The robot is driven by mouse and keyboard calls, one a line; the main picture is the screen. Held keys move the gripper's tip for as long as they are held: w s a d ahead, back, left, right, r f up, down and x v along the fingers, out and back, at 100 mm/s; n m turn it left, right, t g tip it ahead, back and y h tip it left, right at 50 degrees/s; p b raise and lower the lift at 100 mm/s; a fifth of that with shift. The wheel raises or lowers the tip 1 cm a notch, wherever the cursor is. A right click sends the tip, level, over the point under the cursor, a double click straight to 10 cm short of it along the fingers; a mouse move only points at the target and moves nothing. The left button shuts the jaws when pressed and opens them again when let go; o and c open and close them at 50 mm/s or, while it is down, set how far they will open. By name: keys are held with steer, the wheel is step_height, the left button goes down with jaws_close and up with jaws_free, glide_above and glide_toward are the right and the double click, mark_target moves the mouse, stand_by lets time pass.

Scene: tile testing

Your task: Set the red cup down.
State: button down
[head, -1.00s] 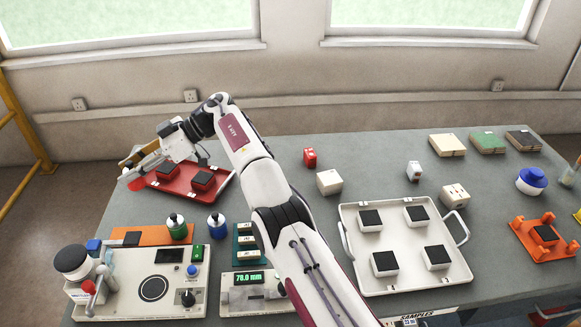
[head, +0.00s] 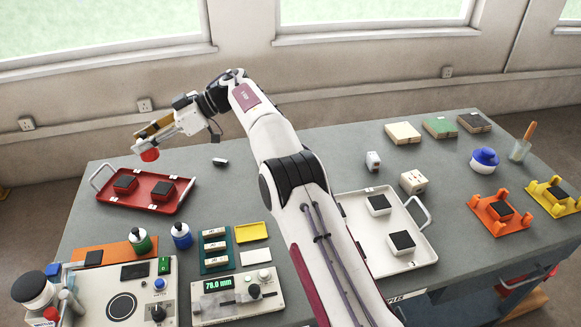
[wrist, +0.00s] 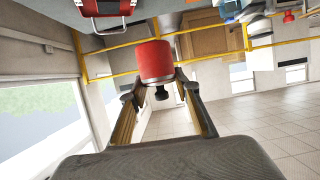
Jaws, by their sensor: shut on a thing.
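My gripper (head: 152,146) is shut on the red cup (head: 149,155), which shows just below its fingertips in the head view. In the wrist view, the red cup (wrist: 155,58) sits between the two fingertips (wrist: 160,92), with a grey band at one end and a small dark part beside it. The head view places the cup at the table's back left edge, behind the red tray (head: 158,207). The wrist view shows the cup apart from the tabletop (wrist: 190,8) in the picture; its exact height I cannot tell.
Bottles (head: 181,235) and an instrument panel (head: 122,300) stand in front. Bare grey tabletop (head: 225,195) lies right of the tray.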

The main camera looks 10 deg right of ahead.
steer(key=w+d+r+m+t+h, duration=0.1)
steer(key=w+d+m+t, duration=0.2)
steer(key=d, duration=0.8)
steer(key=w+d+r+m+t+h, duration=0.1)
steer(key=w+d+m+t, duration=0.15)
steer(key=d, duration=0.85)
steer(key=w+d+r+m+t+h, duration=0.1)
steer(key=w+d+m+t, duration=0.2)
steer(key=d, duration=0.7)
steer(key=s+d+f+m+t+h, duration=0.2)
steer(key=d+f, duration=0.3)
steer(key=d, duration=0.3)
steer(key=s+d+f+m+t+h, duration=0.1)
steer(key=d+f+m+t+h, duration=0.1)
steer(key=d+f, duration=0.3)
steer(key=d+m+h, duration=0.1)
steer(key=d, duration=0.3)
steer(key=shift+s+f, duration=0.15)
steer(key=shift+s, duration=0.2)
steer(key=shift+f, duration=0.1)
steer(key=shift+f, duration=3)
steer(key=shift+f, duration=0.15)
steer(key=shift+f, duration=1.75)
